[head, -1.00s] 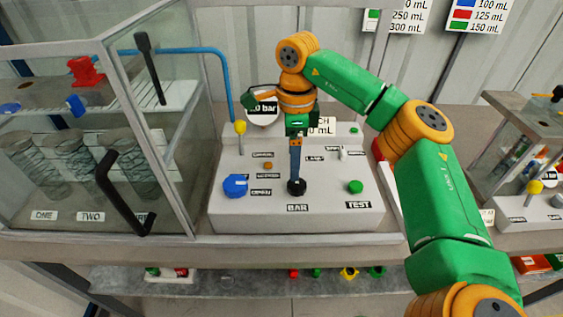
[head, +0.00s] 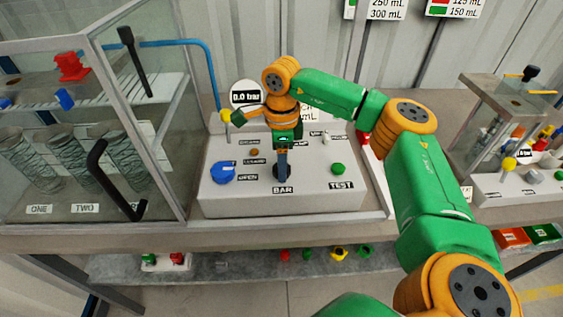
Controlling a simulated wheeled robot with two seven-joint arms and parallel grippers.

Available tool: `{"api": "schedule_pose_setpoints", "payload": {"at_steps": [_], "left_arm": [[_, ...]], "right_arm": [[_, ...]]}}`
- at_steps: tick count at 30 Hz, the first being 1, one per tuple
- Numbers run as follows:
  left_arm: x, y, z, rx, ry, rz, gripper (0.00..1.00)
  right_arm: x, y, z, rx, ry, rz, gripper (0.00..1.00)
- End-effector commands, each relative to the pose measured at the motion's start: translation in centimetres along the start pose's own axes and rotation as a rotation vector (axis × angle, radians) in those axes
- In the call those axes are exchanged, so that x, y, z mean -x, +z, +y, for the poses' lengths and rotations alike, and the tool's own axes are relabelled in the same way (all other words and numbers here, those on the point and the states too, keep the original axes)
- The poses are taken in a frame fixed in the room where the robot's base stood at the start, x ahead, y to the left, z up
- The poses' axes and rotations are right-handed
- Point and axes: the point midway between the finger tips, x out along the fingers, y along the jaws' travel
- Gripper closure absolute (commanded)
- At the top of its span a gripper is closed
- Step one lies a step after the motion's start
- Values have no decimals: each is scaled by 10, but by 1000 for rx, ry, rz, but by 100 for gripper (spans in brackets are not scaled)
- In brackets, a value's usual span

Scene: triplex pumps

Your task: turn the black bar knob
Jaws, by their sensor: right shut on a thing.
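The black bar knob (head: 282,173) sits at the front of the white control panel (head: 235,202), just above its BAR label (head: 283,190). My right gripper (head: 282,170) comes down from above and is shut on the knob; its fingers hide much of it. A display (head: 246,97) at the back of the panel reads 0.0 bar. My left gripper is not in view.
A blue knob (head: 222,173) and a green TEST button (head: 338,169) flank the bar knob. A yellow-tipped lever (head: 226,117) stands behind. A glass cabinet (head: 165,140) with a black handle (head: 108,180) is at the left. Another panel (head: 520,188) is at the right.

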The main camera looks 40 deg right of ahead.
Motion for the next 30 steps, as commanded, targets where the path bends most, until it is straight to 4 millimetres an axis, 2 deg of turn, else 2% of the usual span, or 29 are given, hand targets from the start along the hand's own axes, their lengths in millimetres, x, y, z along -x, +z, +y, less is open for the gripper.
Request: {"api": "schedule_pose_setpoints", "payload": {"at_steps": [11, 30], "left_arm": [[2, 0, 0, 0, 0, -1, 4], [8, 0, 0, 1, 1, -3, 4]], "right_arm": [[0, 0, 0, -151, 1, 2, 100], [0, 0, 0, -749, 0, 1, 100]]}}
